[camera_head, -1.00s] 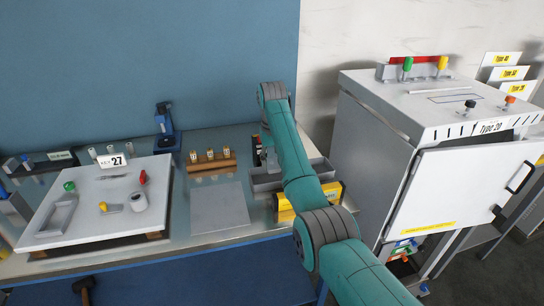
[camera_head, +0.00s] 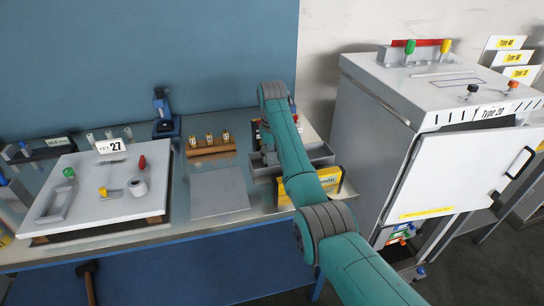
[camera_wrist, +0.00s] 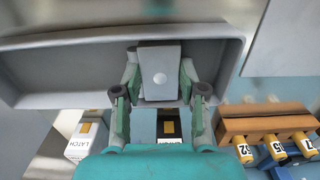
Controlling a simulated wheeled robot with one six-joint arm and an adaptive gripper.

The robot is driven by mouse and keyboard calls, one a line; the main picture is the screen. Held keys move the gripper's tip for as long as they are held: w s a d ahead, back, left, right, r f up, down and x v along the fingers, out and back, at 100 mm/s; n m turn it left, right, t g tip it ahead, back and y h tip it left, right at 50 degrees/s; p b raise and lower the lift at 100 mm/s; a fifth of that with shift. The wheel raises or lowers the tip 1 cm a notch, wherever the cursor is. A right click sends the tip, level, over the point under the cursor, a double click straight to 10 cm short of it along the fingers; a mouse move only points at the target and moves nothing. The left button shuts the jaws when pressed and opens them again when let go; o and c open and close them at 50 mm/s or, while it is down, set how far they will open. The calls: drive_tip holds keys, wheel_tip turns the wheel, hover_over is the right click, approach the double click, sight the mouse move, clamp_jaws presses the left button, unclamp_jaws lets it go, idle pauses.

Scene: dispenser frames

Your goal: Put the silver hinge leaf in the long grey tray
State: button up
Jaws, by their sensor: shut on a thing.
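The silver hinge leaf (camera_wrist: 159,58) is a flat grey plate with a pale round spot near its middle. In the wrist view it stands between the fingers of my gripper (camera_wrist: 159,84), which is shut on it. The long grey tray (camera_wrist: 60,62) spans the wrist view behind the leaf. Whether the leaf touches the tray floor is unclear. In the head view the tray (camera_head: 262,170) sits on the bench, partly covered by my arm. My gripper (camera_head: 270,157) points down at the tray's left part there; its fingertips and the leaf are hard to make out.
A yellow box (camera_head: 297,191) stands in front of the tray. A wooden rack (camera_head: 211,152) with yellow-topped vials and a bare grey plate (camera_head: 219,192) lie to its left. A white kit board (camera_head: 85,190) is farther left. A grey cabinet (camera_head: 370,130) stands right.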

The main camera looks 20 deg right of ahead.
drive_tip(key=shift+f, duration=0.5)
drive_tip(key=o, duration=1.3)
